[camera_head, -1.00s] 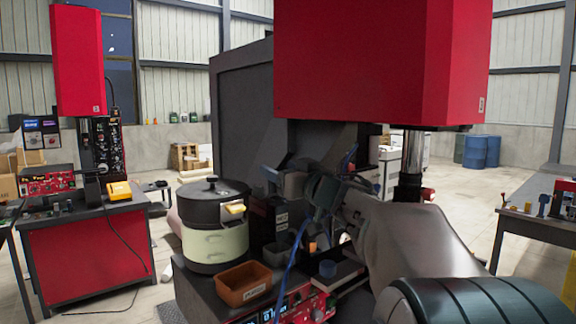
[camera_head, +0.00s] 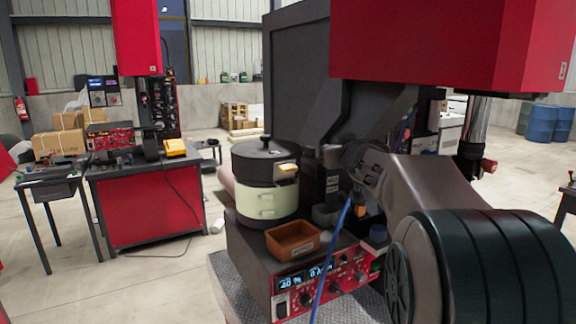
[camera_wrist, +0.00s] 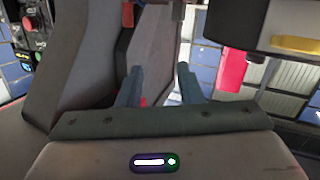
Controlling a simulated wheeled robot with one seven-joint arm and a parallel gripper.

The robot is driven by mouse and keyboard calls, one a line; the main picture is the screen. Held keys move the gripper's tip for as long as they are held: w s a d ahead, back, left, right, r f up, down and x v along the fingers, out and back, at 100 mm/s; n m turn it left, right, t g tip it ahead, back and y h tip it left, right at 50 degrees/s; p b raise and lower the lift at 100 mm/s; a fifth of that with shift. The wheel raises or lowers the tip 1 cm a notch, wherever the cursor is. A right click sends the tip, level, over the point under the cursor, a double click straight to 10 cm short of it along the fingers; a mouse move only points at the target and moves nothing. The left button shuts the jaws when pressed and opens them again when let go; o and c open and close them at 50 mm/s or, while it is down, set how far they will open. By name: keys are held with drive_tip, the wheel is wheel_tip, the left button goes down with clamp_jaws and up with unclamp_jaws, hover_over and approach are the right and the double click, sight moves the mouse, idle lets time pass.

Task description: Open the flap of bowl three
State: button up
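A round pot-like bowl with a black upper part and lid (camera_head: 262,165) and a cream lower part (camera_head: 268,202) stands upright on the machine in the head view. A small yellow tab (camera_head: 287,168) sits on its right side. I see no number, so I cannot tell whether it is bowl three. In the wrist view a dark rounded body (camera_wrist: 262,22) with a yellow piece (camera_wrist: 298,44) shows at the upper right, apart from my fingers. My gripper (camera_wrist: 158,88) has its two blue-grey fingers apart with nothing between them. In the head view my arm mostly hides it, right of the bowl.
An orange-brown bin (camera_head: 292,240) sits in front of the bowl, above a red control panel (camera_head: 320,280). A blue cable (camera_head: 336,245) hangs in front. A large red housing (camera_head: 430,45) overhangs my arm. A dark panel (camera_head: 300,80) stands behind.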

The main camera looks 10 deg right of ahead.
drive_tip(key=f+g+h, duration=0.1)
drive_tip(key=f, duration=0.1)
drive_tip(key=w+a+f+g+h, duration=0.1)
drive_tip(key=f+g+h, duration=0.1)
drive_tip(key=f, duration=0.1)
drive_tip(key=w+f+g+h, duration=0.1)
drive_tip(key=f, duration=0.1)
drive_tip(key=shift+a+f+m+g+h+p, duration=0.2)
drive_tip(key=shift+a+m+g+h+p, duration=0.1)
drive_tip(key=shift+p, duration=0.1)
drive_tip(key=n+g+h+p, duration=0.25)
drive_tip(key=g+h, duration=0.45)
drive_tip(key=h, duration=0.5)
approach(281, 171)
drive_tip(key=shift+m, duration=0.35)
drive_tip(key=p+x, duration=0.4)
drive_tip(key=x, duration=0.6)
drive_tip(key=shift+d, duration=0.3)
clamp_jaws()
